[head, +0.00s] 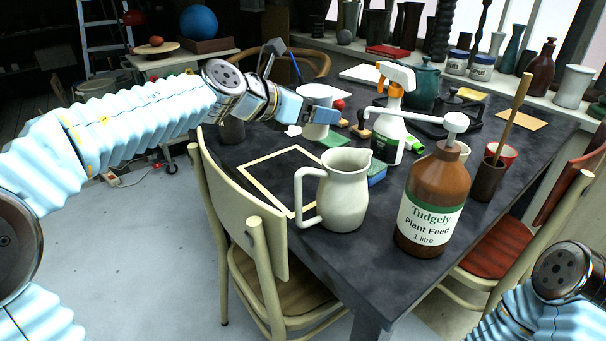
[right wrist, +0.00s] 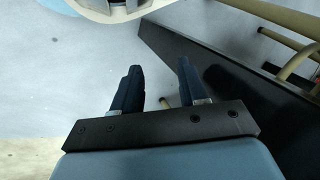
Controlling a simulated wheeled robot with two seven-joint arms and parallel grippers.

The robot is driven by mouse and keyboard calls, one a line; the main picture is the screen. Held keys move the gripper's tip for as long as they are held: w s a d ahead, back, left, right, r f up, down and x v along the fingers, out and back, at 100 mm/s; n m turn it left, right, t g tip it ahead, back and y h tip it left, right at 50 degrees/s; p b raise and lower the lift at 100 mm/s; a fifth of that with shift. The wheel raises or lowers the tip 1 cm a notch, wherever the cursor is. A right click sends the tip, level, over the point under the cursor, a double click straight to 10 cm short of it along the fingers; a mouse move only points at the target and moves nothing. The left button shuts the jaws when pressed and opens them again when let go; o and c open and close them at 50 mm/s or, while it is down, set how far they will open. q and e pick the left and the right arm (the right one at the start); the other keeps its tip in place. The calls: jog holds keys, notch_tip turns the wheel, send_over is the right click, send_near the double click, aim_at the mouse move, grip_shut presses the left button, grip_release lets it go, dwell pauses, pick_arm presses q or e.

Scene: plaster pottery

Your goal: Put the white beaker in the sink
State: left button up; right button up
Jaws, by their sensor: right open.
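A white beaker (head: 314,131) stands towards the far left side of the dark table in the head view. My left gripper (head: 322,114) is at it, with a blue finger across its front. The far finger is hidden, so I cannot tell whether the jaws are closed on it. My right gripper (right wrist: 157,85) is open and empty in the right wrist view, over the floor beside a dark edge. In the head view only part of my right arm shows, at the lower right. I see no sink that I can make out.
On the table (head: 330,265) are a cream jug (head: 343,190), a brown plant feed bottle (head: 433,200), a spray bottle (head: 390,120) and a wooden frame (head: 262,164). A cream chair (head: 245,200) stands at the near left. Another pale beaker (head: 574,87) is on the windowsill.

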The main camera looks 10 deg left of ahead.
pick_arm(q)
notch_tip(320, 180, down, 10)
jog(key=b, duration=0.5)
jog(key=shift+f, duration=0.1)
pick_arm(e)
jog(key=f, duration=0.1)
jog(key=d+f, duration=0.1)
jog(key=f, duration=0.3)
jog(key=shift+w+d+f, duration=0.15)
jog(key=shift+w+d, duration=0.2)
jog(key=shift+w, duration=0.05)
pick_arm(q)
jog(key=shift+f, duration=0.15)
jog(key=o, duration=1)
jog(key=shift+o, duration=0.2)
pick_arm(e)
jog(key=shift+f, duration=0.1)
